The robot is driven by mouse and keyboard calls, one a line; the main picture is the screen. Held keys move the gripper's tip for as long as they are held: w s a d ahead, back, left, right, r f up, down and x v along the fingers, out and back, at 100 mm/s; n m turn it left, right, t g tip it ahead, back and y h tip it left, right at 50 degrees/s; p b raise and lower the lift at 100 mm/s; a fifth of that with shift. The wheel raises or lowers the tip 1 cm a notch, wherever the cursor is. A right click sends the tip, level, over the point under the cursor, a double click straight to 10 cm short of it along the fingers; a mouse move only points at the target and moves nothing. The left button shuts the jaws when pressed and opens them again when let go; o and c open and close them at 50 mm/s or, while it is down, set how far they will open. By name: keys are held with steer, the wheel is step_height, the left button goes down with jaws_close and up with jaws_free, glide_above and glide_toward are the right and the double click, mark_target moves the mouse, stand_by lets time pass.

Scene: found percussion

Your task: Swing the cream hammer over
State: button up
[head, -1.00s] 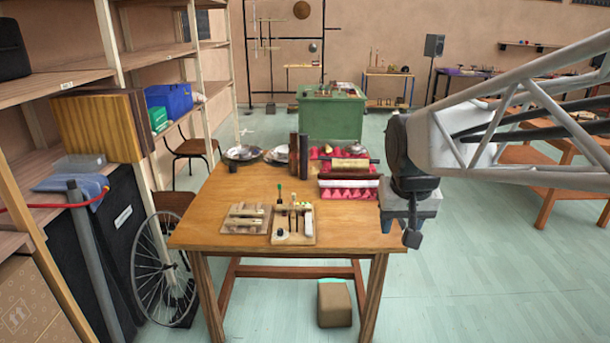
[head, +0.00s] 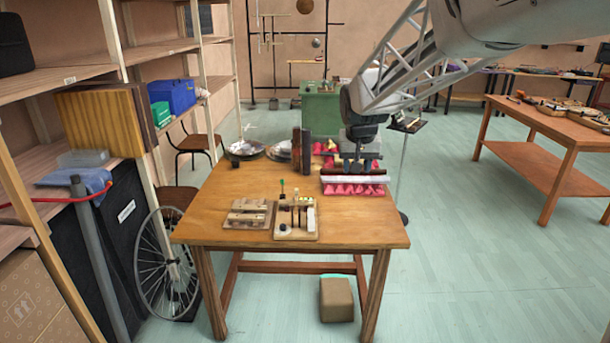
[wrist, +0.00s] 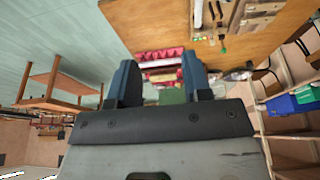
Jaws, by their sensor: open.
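A pale wooden board (head: 297,234) lies near the front middle of the table, with small upright parts on it. A cream, block-like piece (head: 311,217) stands at its right side; I take this for the cream hammer, but its shape is too small to be sure. It seems to show at the top of the wrist view (wrist: 197,13). My gripper (head: 357,166) is open, behind and to the right of the board, above the pink cloth and white roll. Its two dark blue fingers (wrist: 159,72) stand apart in the wrist view, with nothing held between them.
A slatted wooden block (head: 249,213) lies left of the board. Two dark upright cylinders (head: 301,150) and metal dishes (head: 245,149) stand behind. A pink wavy cloth (head: 354,189) lies at the table's right. The table front (head: 215,232) is bare.

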steer(key=w+a+f, duration=0.4)
steer(key=w+f, duration=0.1)
steer(key=w, duration=0.5)
steer(key=w+a+f, duration=0.4)
steer(key=w, duration=0.7)
steer(key=t, duration=0.1)
glide_toward(297, 189)
steer(key=f, duration=0.1)
steer(key=shift+w+f, duration=0.15)
steer(key=shift+w, duration=0.15)
steer(key=shift+f, duration=0.1)
steer(key=shift+x, duration=3.8)
steer(key=shift+a, duration=0.1)
steer(key=shift+c, duration=0.4)
jaws_close()
